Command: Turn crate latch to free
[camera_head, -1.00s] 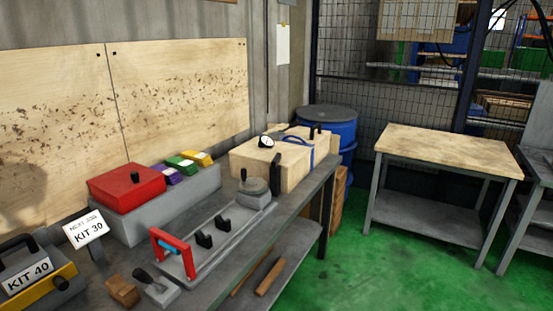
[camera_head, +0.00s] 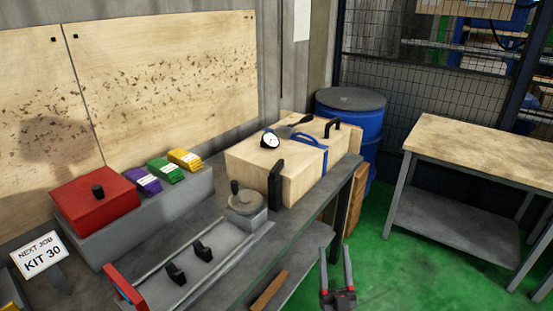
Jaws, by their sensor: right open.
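The wooden crate (camera_head: 250,168) stands at the far end of the grey bench. A black upright piece (camera_head: 275,185) sits at its near face, and a black handle (camera_head: 345,125) is at its far end; I cannot tell for sure which part is the latch. A blue strap-like handle (camera_head: 311,141) and a round white dial (camera_head: 270,141) are on top. My right gripper (camera_head: 336,258) is open and empty, low in front of the bench, below and apart from the crate. My left gripper is not in view.
On the bench are a red box (camera_head: 90,205), purple, green and yellow packs (camera_head: 165,171), a grey fixture (camera_head: 200,262) and a round-topped device (camera_head: 245,203). A blue drum (camera_head: 362,150) stands behind. A wood-topped table (camera_head: 480,150) is at right, with green floor between.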

